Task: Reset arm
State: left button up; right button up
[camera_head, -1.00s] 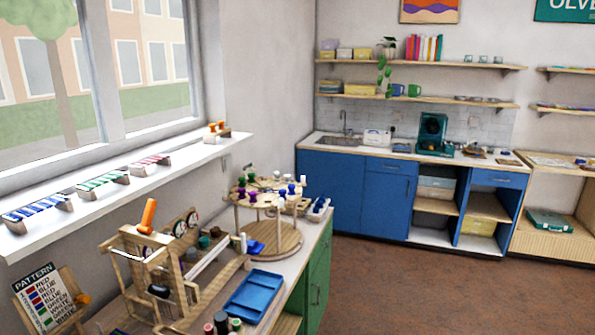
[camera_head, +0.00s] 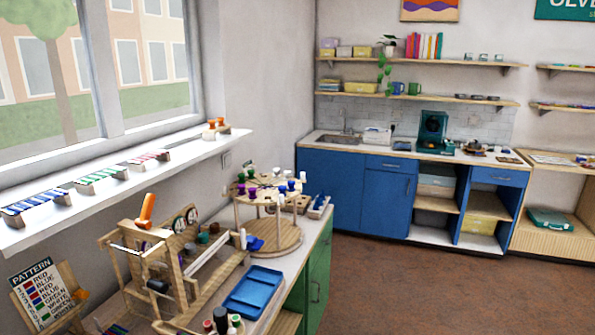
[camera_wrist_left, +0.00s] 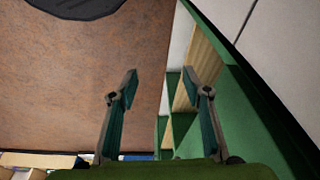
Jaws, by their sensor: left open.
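My left gripper (camera_wrist_left: 162,85) is open and empty in the left wrist view, its two fingers apart. Beyond it are the brown floor (camera_wrist_left: 90,100) and a green cabinet with open wooden shelves (camera_wrist_left: 200,62). Neither gripper shows in the head view. My right gripper is in no view.
In the head view, a workbench at the lower left bears a wooden frame with an orange handle (camera_head: 147,211), a blue tray (camera_head: 253,291), and a round wooden stand (camera_head: 282,235). A pattern card (camera_head: 45,293) stands at the far left. The floor (camera_head: 430,285) at right is clear.

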pick_arm(q)
jog(key=s+a+f+g+b, duration=0.1)
jog(key=s+a+f+b, duration=0.1)
jog(key=s+f, duration=1.6)
notch_tip(320, 180, down, 5)
jog(key=shift+s+a+r+g, duration=0.1)
jog(key=shift+s+a+g, duration=0.25)
jog(key=shift+a, duration=0.3)
